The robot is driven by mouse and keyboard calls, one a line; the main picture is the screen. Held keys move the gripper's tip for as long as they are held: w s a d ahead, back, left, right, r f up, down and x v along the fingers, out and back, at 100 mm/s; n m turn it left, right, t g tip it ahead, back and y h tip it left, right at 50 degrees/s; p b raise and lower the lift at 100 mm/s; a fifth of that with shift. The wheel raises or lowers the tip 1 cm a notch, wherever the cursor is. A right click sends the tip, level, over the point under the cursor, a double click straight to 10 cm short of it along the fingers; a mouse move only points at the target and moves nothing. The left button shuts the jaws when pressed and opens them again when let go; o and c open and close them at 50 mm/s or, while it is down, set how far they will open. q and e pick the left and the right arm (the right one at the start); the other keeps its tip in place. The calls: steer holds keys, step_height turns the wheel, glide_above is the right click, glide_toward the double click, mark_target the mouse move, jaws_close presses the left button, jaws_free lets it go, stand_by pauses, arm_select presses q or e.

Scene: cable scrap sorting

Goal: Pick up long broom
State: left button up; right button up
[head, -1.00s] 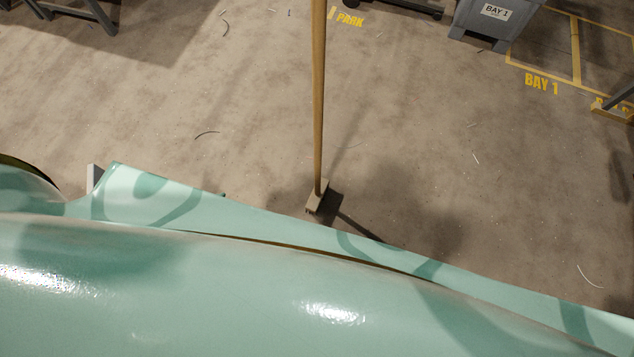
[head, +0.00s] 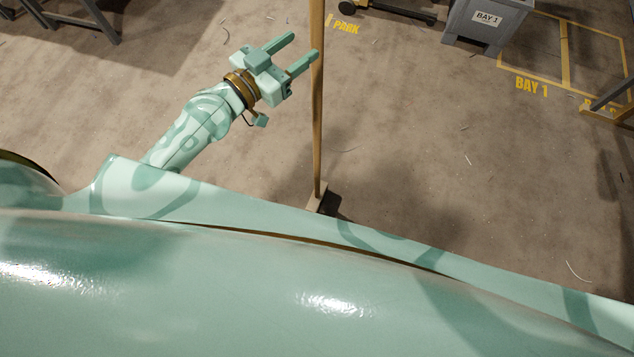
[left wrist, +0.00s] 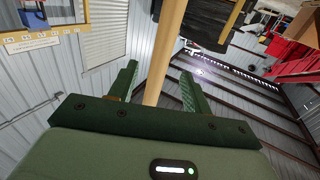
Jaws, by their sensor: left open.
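The long broom (head: 317,130) stands upright in the head view, its wooden handle rising out of the top of the picture. Its block-shaped head (head: 318,196) is on the floor just beyond my body. My left gripper (head: 304,50) is open and close to the handle, with one fingertip overlapping it in the picture. In the left wrist view the handle (left wrist: 165,55) runs up between the two open fingers (left wrist: 160,85), apparently beyond them; I cannot tell whether they touch it. My right gripper is not in view.
Dark metal legs (head: 75,20) stand at the upper left. Thin cable scraps (head: 576,271) lie on the mostly open floor.

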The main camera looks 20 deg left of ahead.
mark_target(312, 36)
arm_select(q)
steer(key=x, duration=0.6)
steer(key=shift+w+r+p, duration=0.15)
steer(key=shift+p, duration=0.2)
steer(key=shift+c, duration=0.3)
jaws_close()
